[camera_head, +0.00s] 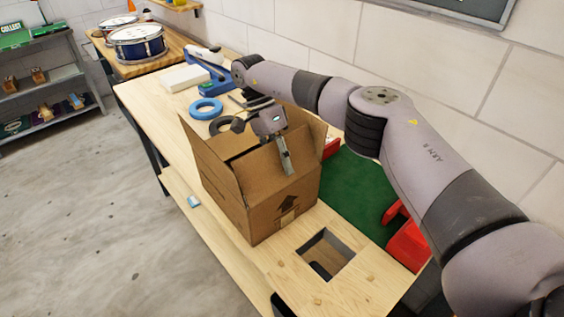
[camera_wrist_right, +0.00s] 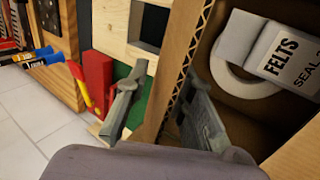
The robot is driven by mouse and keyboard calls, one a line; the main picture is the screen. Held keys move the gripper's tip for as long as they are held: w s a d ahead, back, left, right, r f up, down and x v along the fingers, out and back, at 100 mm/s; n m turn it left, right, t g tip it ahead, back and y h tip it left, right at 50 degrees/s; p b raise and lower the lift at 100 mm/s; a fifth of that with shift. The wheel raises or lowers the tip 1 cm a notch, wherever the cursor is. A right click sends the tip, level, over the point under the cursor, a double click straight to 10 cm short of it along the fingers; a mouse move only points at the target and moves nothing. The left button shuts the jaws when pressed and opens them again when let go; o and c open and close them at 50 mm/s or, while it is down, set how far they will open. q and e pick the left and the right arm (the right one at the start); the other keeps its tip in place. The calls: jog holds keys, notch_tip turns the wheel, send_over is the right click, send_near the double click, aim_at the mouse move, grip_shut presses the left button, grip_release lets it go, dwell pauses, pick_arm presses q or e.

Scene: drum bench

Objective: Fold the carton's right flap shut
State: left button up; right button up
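The brown cardboard carton (camera_head: 228,192) stands on the wooden bench, with an arrow mark on its near face. Its left flap (camera_head: 207,158) stands up, and the right flap (camera_head: 313,129) also looks raised. My right gripper (camera_head: 284,160) is over the carton's top. In the right wrist view the right gripper (camera_wrist_right: 165,78) has its fingers apart, on either side of a corrugated cardboard edge (camera_wrist_right: 188,62). Whether they touch it is unclear. A white roll with a "FELTS SEAL" label (camera_wrist_right: 283,52) shows inside the carton. My left gripper is not seen.
A green mat (camera_head: 352,190) and red objects (camera_head: 408,245) lie right of the carton. A square opening (camera_head: 326,254) is in the bench in front. Blue tape (camera_head: 206,109) and a white block (camera_head: 187,78) lie behind. A wall runs along the right.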

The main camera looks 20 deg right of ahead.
notch_tip(320, 180, up, 10)
dwell(0.7)
jog(key=shift+c, duration=0.3)
